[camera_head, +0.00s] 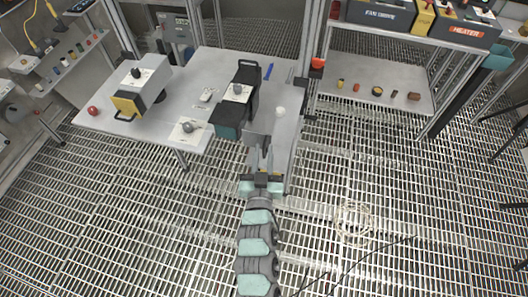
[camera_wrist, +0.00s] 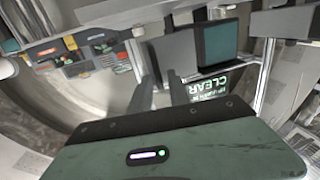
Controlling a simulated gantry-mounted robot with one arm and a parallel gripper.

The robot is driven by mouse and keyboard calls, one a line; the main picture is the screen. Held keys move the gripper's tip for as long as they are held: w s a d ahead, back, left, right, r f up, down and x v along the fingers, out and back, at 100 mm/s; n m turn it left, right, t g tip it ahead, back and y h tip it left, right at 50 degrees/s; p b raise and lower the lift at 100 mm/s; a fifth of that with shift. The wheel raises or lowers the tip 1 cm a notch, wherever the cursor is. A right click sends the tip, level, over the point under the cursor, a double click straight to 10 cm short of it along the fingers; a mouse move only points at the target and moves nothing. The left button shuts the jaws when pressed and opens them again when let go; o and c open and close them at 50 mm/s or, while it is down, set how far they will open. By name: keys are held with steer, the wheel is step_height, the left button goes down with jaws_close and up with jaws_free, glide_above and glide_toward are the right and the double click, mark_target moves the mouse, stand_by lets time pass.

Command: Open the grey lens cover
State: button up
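My gripper (camera_head: 263,158) is at the front right part of the table, just right of and in front of a black device with a teal face (camera_head: 228,131). Its two grey fingers also show in the wrist view (camera_wrist: 165,82), apart with nothing visible between them. In the wrist view a dark housing with a teal panel (camera_wrist: 216,44) is beyond the fingers, to the right.
The white table (camera_head: 205,72) also holds a white-and-yellow box (camera_head: 140,86), a plate with a grey knob (camera_head: 188,129), a red knob (camera_head: 93,111), a blue stick (camera_head: 268,71) and a white ball (camera_head: 280,111). A shelf (camera_head: 350,65) with small items stands at right. The grating floor is mostly clear.

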steer(key=shift+o, duration=0.5)
steer(key=shift+s+f, duration=0.1)
steer(key=shift+s, duration=0.1)
steer(key=s+b, duration=0.2)
steer(key=s, duration=0.8)
steer(key=shift+s+a, duration=0.15)
steer(key=shift+s, duration=0.05)
